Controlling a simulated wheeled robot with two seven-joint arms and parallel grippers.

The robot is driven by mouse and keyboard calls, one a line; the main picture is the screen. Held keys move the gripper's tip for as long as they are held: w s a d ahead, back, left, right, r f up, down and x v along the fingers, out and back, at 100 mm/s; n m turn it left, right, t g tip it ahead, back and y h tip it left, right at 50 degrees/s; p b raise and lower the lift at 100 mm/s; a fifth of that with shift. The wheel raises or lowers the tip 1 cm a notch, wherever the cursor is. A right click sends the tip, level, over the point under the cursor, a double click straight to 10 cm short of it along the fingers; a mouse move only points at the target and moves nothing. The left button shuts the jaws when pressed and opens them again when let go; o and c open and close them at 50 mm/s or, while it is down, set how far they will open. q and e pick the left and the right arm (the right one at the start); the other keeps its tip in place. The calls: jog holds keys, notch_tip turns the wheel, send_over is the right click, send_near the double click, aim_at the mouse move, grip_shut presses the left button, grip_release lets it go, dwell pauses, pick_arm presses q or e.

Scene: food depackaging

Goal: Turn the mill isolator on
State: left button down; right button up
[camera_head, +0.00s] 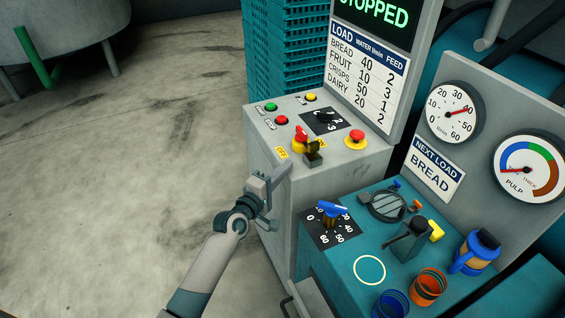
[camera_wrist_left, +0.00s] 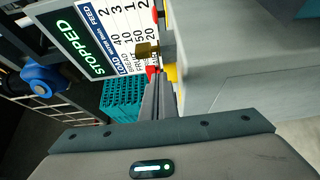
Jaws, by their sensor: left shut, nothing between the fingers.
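The mill isolator (camera_head: 300,140) is a red handle on a yellow base, on the sloping top of the grey control cabinet (camera_head: 335,165). A yellow OFF label (camera_head: 281,153) lies to its left, and a yellow label, partly hidden, to its right. A brass-and-dark block (camera_head: 313,155) stands just in front of the handle and partly hides it. My left gripper (camera_head: 284,174) is shut and empty, beside the cabinet's front left edge, below and apart from the isolator. In the left wrist view, the closed fingers (camera_wrist_left: 157,88) point towards the red part (camera_wrist_left: 152,70) and yellow part (camera_wrist_left: 171,73).
A red mushroom button (camera_head: 357,136) and a black dial (camera_head: 324,117) sit near the isolator. A screen (camera_head: 377,14) reads STOPPED. The teal bench (camera_head: 340,268) at right carries a blue-handled dial, cups and a jug. Open floor (camera_head: 130,150) lies left.

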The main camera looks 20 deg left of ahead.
pick_arm(q)
jog(key=s, duration=0.1)
jog(key=s+d, duration=0.1)
jog(key=s, duration=0.1)
jog(key=s+d, duration=0.1)
jog(key=shift+s+b, duration=0.2)
jog(key=shift+b, duration=0.1)
pick_arm(e)
jog(key=shift+a+f, duration=0.4)
jog(key=shift+a, duration=0.2)
